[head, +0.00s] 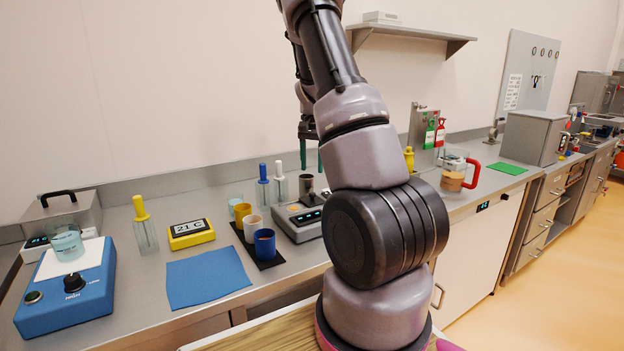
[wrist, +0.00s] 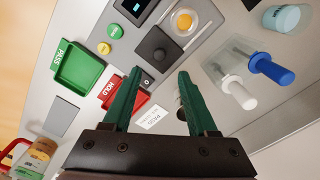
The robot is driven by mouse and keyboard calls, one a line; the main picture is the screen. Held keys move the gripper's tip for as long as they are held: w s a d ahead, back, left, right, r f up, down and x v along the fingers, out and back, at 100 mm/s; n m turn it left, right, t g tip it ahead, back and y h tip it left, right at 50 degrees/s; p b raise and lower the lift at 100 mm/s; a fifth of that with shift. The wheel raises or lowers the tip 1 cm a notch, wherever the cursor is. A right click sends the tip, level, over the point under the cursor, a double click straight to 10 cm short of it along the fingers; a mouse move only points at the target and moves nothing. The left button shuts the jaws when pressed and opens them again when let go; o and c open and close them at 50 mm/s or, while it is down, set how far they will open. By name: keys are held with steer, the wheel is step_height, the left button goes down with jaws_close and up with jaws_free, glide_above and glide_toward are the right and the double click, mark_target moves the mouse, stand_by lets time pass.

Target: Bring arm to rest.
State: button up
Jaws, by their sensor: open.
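My arm stands on the right of centre in the head view and rises past the top edge, its upper links cut off. My gripper (head: 312,160) hangs over the back of the steel bench, partly behind my arm, with its green fingers pointing down. In the wrist view my gripper (wrist: 159,73) has its two green fingers spread apart, with nothing between them. Below the fingers lie a red tray marked HOLD (wrist: 122,92) and a black box (wrist: 158,45). My gripper appears raised above the bench things, touching none.
The bench holds a blue dial device (head: 68,298), blue mat (head: 206,277), yellow 21 C display (head: 191,234), several cups and a scale (head: 296,222). A green PASS tray (wrist: 78,72) and blue-handled tool (wrist: 270,66) show below. A wall shelf (head: 410,33) is at upper right.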

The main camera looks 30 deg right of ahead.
steer(key=shift+r, duration=1.05)
steer(key=shift+r, duration=0.1)
steer(key=s+a+r+n+t+y, duration=0.1)
steer(key=s+a+r+t, duration=0.1)
steer(key=s+a+r, duration=0.5)
steer(key=s+a+r+n+t+y, duration=0.1)
steer(key=s+a+r+n+t, duration=0.15)
steer(key=a+r, duration=0.45)
steer(key=s+a+r+n+t, duration=0.1)
steer(key=s+a+r, duration=0.2)
steer(key=s, duration=0.6)
steer(key=s+a+r+n+t, duration=0.1)
steer(key=s+a+r, duration=0.3)
steer(key=s, duration=0.5)
steer(key=shift+s+a+n+t, duration=0.15)
steer(key=shift+a+n+t, duration=0.2)
steer(key=shift+a, duration=0.3)
